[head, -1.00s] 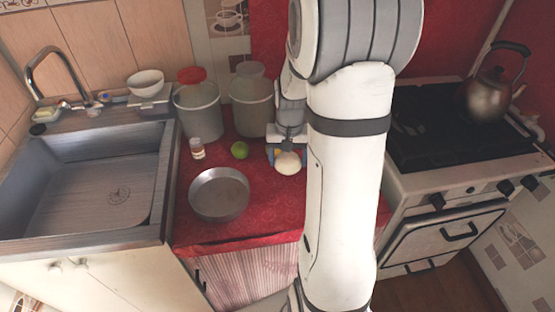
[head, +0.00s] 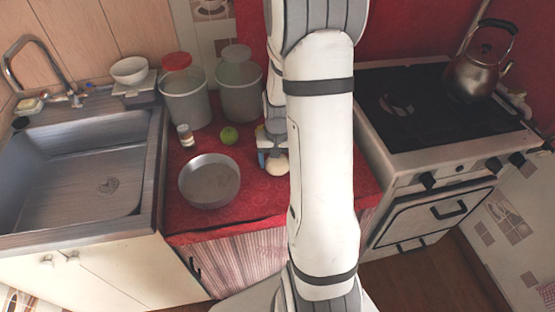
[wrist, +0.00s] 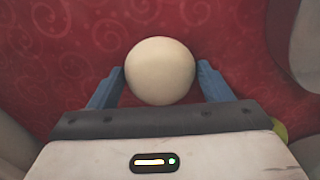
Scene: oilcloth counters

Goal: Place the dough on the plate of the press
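The dough (wrist: 160,70) is a smooth cream-coloured ball. In the wrist view it sits between the two blue fingers of my gripper (wrist: 160,82), which appear to press on both its sides. I see no press that I can identify in either view.
A round metal pan (head: 209,201) and a green lime (head: 229,135) lie left of my gripper. A small jar (head: 186,136) and two grey canisters (head: 187,106) stand behind. The sink (head: 75,180) is left, the stove (head: 440,120) with a kettle (head: 478,72) right.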

